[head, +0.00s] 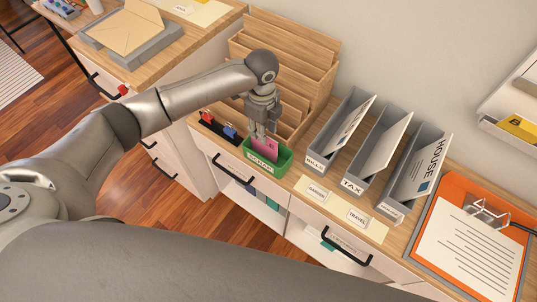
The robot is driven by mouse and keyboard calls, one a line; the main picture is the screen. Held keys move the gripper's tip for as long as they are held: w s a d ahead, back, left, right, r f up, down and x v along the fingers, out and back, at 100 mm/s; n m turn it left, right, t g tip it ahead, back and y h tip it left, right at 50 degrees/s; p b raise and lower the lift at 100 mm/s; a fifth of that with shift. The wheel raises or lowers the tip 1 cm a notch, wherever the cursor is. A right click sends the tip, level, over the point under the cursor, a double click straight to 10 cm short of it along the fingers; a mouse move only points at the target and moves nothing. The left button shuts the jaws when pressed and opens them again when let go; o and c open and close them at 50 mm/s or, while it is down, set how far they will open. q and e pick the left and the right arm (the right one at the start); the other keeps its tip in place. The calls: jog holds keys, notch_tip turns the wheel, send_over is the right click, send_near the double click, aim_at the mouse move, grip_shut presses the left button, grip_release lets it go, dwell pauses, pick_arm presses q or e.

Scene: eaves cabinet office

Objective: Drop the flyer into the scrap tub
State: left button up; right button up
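The scrap tub (266,168) is a small green open container with a white label on its front, standing at the cabinet top's front edge. The pink flyer (266,149) is upright, slightly tilted, with its lower part inside the tub's rim. My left gripper (261,134) points down directly above the tub, its fingers at the flyer's upper edge and appearing closed on it. The flyer's bottom edge is hidden by the tub's front wall. My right gripper is out of view.
A stepped wooden sorter (290,55) stands behind the tub. Grey file holders, one labelled TAX (352,185), stand to the right. Label cards (358,216) lie along the front edge. An orange clipboard (455,190) is at far right, a grey tray (150,50) at upper left.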

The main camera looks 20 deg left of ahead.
pick_arm(q)
notch_tip(320, 180, up, 11)
jog(key=shift+f, duration=0.2)
dwell(0.4)
